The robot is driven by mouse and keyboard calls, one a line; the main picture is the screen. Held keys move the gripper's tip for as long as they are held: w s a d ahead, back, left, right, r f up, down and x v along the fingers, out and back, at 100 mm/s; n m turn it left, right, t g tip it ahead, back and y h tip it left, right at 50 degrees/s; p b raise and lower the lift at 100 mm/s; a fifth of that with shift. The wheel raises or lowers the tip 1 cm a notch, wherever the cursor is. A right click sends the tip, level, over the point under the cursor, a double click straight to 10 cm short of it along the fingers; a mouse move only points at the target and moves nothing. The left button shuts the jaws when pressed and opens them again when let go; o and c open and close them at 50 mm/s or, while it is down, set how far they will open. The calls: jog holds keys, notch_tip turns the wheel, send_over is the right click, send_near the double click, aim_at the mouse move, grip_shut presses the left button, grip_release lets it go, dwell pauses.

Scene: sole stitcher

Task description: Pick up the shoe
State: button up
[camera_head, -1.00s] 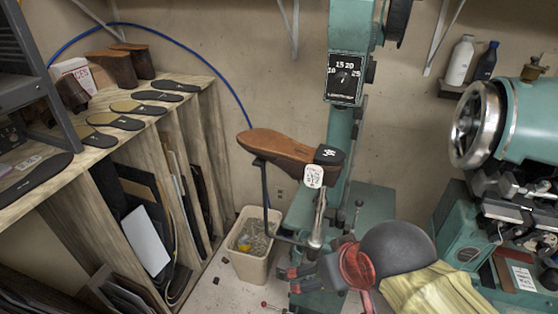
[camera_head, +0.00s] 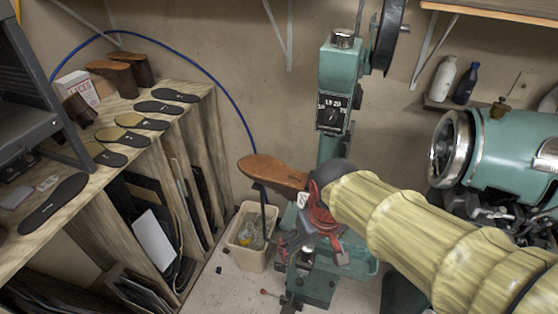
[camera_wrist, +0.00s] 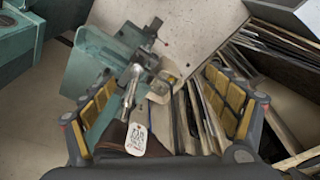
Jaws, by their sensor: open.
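The brown shoe (camera_head: 270,170) sits sole up on the teal stitcher. Its toe points left, and my wrist and gripper hide its heel end in the head view. My gripper (camera_head: 318,215) is at the heel end, with its red and grey fingers partly hidden by my arm. In the wrist view my gripper (camera_wrist: 160,88) is open, with a yellow-padded finger on each side. A dark brown part of the shoe (camera_wrist: 112,138) with a white printed tag (camera_wrist: 137,139) shows low between the fingers, nearer the left one. I cannot tell whether a finger touches it.
The stitcher column (camera_head: 340,90) stands behind the shoe. A beige bin (camera_head: 246,262) is below the toe. A wooden rack (camera_head: 205,110) with insoles is at left. A teal machine (camera_head: 500,150) is at right, near my arm.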

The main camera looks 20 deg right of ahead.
jog(key=w+r+n+g+p, duration=0.2)
jog(key=w+r+n+p, duration=0.2)
jog(key=w+n+p, duration=0.5)
jog(key=shift+w+d+r+n+p, duration=0.2)
jog(key=shift+w+r+n+p, duration=0.3)
jog(key=shift+p, duration=0.5)
jog(key=shift+f, duration=0.15)
